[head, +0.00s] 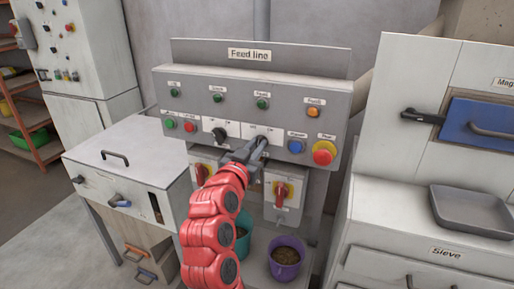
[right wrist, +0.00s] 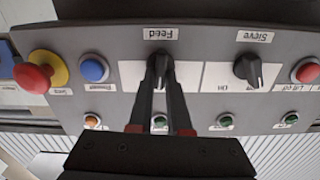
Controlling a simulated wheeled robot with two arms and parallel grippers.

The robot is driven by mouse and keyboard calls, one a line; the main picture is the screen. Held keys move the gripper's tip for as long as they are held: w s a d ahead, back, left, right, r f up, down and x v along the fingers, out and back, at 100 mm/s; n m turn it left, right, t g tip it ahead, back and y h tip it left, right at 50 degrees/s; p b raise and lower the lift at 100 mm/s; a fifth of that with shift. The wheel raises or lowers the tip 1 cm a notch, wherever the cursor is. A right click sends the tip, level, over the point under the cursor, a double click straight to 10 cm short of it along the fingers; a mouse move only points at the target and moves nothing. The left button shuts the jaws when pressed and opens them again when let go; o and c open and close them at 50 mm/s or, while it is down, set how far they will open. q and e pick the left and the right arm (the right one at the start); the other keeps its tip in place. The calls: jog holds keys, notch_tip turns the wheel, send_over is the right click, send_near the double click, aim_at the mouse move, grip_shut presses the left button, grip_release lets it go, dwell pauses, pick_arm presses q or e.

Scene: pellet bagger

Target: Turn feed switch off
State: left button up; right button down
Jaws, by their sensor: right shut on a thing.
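The feed switch (right wrist: 158,64) is a black rotary knob on a white plate, under the label "Feed" in the upside-down right wrist view. My right gripper (right wrist: 162,80) is shut on this knob, with its two dark fingers at either side of it. In the head view my right gripper (head: 259,145) reaches up to the control panel (head: 215,82) and mostly hides the feed knob. The knob's exact angle is hard to tell behind the fingers. My left gripper is not in view.
The sieve switch (head: 219,134), a similar black knob, sits just left of the gripper. A red emergency button (head: 324,152) on yellow and a blue button (head: 296,146) are to the right. Red-handled switch boxes (head: 282,192) hang below, above a purple bucket (head: 286,257).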

jog(key=n, duration=0.2)
jog(key=shift+a+n+p, duration=0.1)
jog(key=shift+n+p, duration=0.2)
jog(key=shift+n, duration=0.1)
jog(key=shift+w+a+n+p, duration=0.1)
jog(key=shift+n+p, duration=0.65)
jog(key=shift+n, duration=1.35)
jog(key=shift+f, duration=0.1)
jog(key=c, duration=0.9)
grip_release()
jog(key=shift+o, duration=0.2)
jog(key=b+v, duration=0.3)
jog(key=v, duration=1.4)
jog(key=shift+s, duration=0.25)
jog(key=shift+w+a, duration=0.1)
